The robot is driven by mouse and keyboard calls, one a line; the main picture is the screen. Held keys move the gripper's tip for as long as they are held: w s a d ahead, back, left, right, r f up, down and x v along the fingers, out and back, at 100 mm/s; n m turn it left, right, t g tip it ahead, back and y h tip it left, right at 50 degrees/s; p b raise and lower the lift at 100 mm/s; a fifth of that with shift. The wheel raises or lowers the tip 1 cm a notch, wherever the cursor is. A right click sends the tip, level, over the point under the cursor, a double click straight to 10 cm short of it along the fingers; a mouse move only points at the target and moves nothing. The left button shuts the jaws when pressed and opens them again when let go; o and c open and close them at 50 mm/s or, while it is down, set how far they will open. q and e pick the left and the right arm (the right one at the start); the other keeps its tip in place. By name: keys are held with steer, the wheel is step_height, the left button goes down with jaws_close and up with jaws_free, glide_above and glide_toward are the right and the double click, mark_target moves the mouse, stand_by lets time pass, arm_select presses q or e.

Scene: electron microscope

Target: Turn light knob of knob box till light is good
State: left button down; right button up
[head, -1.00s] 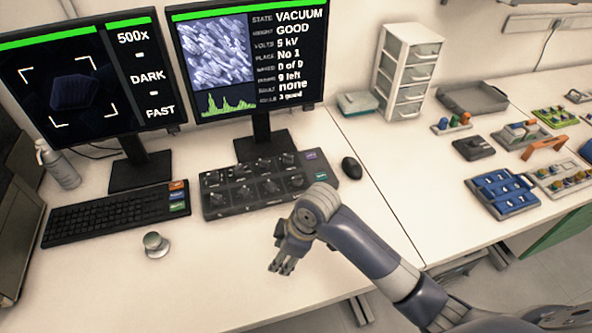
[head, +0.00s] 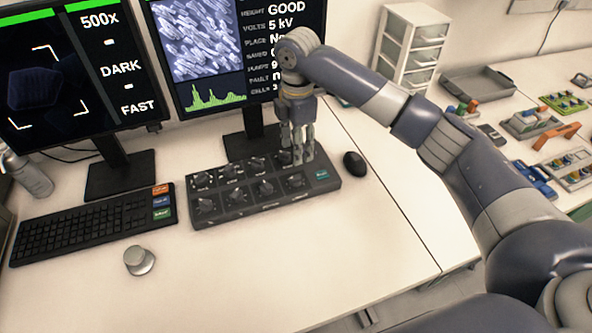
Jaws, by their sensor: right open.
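The dark knob box (head: 240,208) lies on the white desk below the right monitor, with two rows of black knobs. My right gripper (head: 299,158) is open and points down over the box's back right part, fingers near the rightmost back knob. Whether a finger touches that knob I cannot tell. The knob labels are too small to read. The left monitor (head: 62,75) reads "500x", "DARK" and "FAST" beside a very dark picture. The right monitor (head: 200,45) shows a grey texture and a green graph; my arm hides part of its text. My left gripper does not show.
A black keyboard (head: 85,225) lies left of the box and a silver round knob (head: 139,260) in front of it. A black mouse (head: 355,164) is right of the box. A white drawer unit (head: 408,50) stands behind my arm.

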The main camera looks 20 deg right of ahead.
mark_target(297, 176)
step_height(297, 176, down, 10)
steer(key=shift+p, duration=0.35)
steer(key=c, duration=1)
